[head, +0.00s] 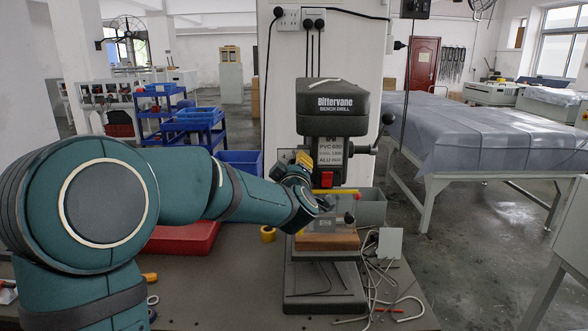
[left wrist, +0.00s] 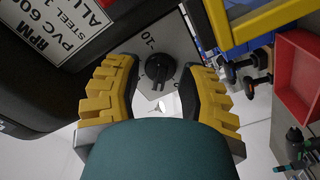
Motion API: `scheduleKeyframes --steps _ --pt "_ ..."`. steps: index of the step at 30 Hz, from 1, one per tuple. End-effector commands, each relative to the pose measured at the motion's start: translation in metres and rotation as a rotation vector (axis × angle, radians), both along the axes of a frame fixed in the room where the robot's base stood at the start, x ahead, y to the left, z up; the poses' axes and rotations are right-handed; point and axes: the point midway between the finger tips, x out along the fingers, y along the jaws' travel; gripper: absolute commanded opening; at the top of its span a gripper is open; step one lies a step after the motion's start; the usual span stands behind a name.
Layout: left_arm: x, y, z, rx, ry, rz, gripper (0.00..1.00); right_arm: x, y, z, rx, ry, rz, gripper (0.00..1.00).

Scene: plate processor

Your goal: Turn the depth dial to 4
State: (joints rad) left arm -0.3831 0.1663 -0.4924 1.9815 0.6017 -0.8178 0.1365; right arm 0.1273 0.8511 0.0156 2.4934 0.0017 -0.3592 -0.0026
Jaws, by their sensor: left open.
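The bench drill (head: 338,105) stands on the bench, with its dark head and front label facing me. In the left wrist view, the depth dial, a round black knob (left wrist: 158,70), sits on a grey plate (left wrist: 149,42) with "10" printed beside it. The other marks are too small to read, and I cannot tell its setting. My left gripper (left wrist: 160,78) is open, its yellow fingers on either side of the knob with gaps showing. In the head view, my left gripper (head: 303,160) is at the left side of the drill head, and the dial is hidden. My right gripper is not in view.
A red tray (head: 182,240) lies on the bench behind my left arm. A yellow tape roll (head: 268,234) lies left of the drill base (head: 325,300). A wood block (head: 330,241) sits on the drill table. Cables and hooks (head: 378,280) clutter the right side.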

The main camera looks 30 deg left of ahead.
Motion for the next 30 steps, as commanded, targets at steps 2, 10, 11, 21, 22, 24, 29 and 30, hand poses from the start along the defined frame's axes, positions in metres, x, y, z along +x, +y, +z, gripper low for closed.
scheduleKeyframes --steps 2,10,11,21,22,24,29,30 --pt "-0.002 -0.002 0.0 -0.001 0.0 -0.001 0.4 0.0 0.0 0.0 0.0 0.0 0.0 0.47" --pt "-0.038 -0.024 0.0 -0.004 -0.002 -0.004 0.4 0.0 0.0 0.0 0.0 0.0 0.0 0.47" --pt "-0.043 -0.027 0.0 -0.004 -0.002 -0.004 0.4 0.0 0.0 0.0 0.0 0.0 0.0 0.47" --pt "-0.092 -0.057 0.0 0.0 -0.001 -0.002 0.4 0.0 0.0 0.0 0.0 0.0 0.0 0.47" --pt "-0.095 -0.059 0.0 -0.001 -0.002 -0.001 0.4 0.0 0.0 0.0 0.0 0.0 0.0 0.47" --pt "-0.099 -0.061 0.0 -0.002 -0.001 0.0 0.4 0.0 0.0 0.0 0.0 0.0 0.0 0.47" --pt "-0.102 -0.063 0.0 0.0 0.0 0.0 0.4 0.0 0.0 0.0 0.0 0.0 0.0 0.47" --pt "-0.102 -0.063 0.0 0.0 -0.001 0.001 0.4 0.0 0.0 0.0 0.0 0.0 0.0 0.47"
